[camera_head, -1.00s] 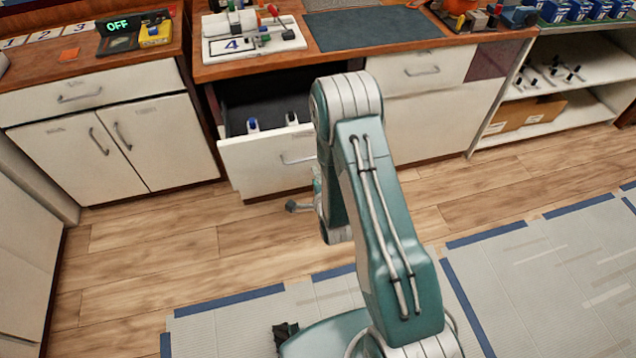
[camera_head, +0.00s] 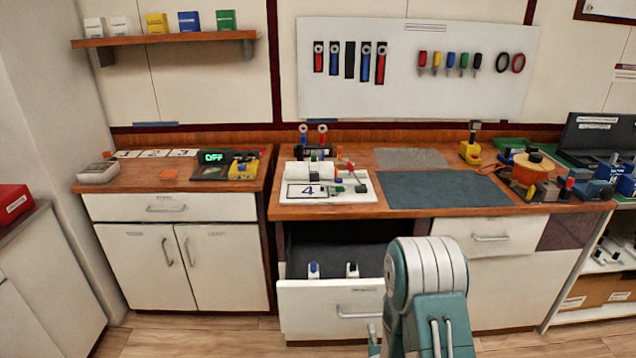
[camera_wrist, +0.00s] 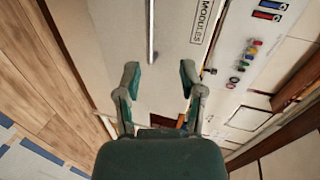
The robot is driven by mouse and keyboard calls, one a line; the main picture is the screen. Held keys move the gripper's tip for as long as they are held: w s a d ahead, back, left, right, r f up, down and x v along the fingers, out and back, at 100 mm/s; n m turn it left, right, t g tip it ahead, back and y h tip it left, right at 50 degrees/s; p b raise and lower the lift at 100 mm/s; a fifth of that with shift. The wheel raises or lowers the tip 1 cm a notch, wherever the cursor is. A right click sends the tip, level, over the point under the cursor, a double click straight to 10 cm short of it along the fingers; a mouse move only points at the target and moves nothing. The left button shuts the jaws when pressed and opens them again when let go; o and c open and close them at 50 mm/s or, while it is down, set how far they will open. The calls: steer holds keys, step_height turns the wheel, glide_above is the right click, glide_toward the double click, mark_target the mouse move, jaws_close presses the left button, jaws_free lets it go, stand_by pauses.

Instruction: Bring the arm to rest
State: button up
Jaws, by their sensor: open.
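My arm (camera_head: 428,285) rises at the bottom of the head view, in front of the bench. In the wrist view my gripper (camera_wrist: 160,76) is open, its two green-grey fingers apart with nothing between them. Beyond the fingers is a pale front with a metal bar handle (camera_wrist: 151,32) and a "MODULES" label (camera_wrist: 207,20). The fingers look clear of the handle. In the head view the gripper is mostly hidden behind or below my arm.
An open drawer (camera_head: 312,298) juts from the bench beside my arm, with two small white modules (camera_head: 314,270) inside. A panel marked 4 (camera_head: 305,191) sits on the benchtop. A shelf unit (camera_head: 590,312) stands at right.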

steer(key=s+r+n+g, duration=0.2)
steer(key=r+n, duration=0.2)
steer(key=r, duration=0.6)
steer(key=s+r+n+g, duration=0.25)
steer(key=r+n, duration=0.25)
steer(key=r, duration=0.6)
steer(key=s+r+n+g, duration=0.2)
steer(key=s+r+n, duration=0.2)
steer(key=s, duration=0.7)
steer(key=s+r+n+g, duration=0.3)
steer(key=s+r, duration=0.3)
steer(key=s, duration=0.5)
steer(key=shift+r+n, duration=0.15)
steer(key=shift+n, duration=0.25)
steer(key=shift+w, duration=0.1)
